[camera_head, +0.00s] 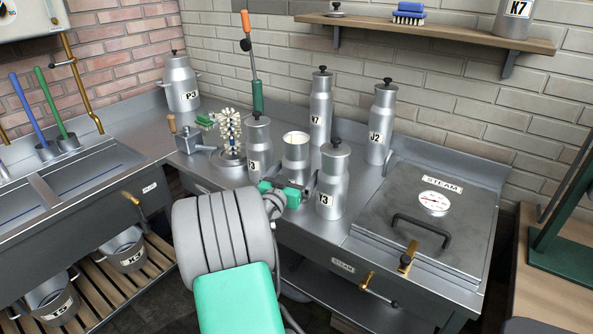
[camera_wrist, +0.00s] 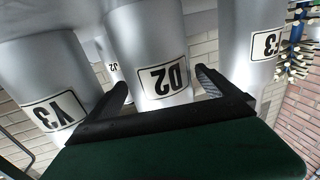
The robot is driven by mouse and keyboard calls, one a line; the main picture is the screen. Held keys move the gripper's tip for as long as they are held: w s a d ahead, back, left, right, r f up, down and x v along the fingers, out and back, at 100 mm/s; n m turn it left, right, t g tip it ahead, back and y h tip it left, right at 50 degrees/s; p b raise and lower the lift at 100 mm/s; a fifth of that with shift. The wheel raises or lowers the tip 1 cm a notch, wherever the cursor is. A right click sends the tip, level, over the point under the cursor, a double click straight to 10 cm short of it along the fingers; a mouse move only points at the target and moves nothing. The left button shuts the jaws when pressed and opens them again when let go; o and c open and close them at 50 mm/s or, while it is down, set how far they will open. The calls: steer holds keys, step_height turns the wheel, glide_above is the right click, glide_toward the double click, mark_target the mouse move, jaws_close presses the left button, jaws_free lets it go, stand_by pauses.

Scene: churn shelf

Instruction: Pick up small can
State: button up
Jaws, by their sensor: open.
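A small silver can with an open top and pale contents (camera_head: 297,150) stands on the steel counter between two taller lidded cans. In the wrist view a can labelled D2 (camera_wrist: 148,38), which appears to be this one, stands upside down in the picture between my fingers. My gripper (camera_head: 292,190) is in front of the can's lower part. In the wrist view my gripper (camera_wrist: 163,82) is open, with one dark finger to each side of the D2 label. I cannot tell whether the fingers touch the can.
Can Y3 (camera_head: 332,185) and a can whose label ends in 3 (camera_head: 259,150) stand close on either side. Cans N7 (camera_head: 320,110) and J2 (camera_head: 381,125) are behind. A brush stand (camera_head: 231,140) is at left, a steam box (camera_head: 425,215) at right.

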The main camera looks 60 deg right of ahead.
steer(key=shift+d, duration=0.25)
steer(key=c, duration=1.6)
steer(key=shift+c, duration=0.2)
steer(key=shift+w+r, duration=0.1)
steer(key=shift+r, duration=0.05)
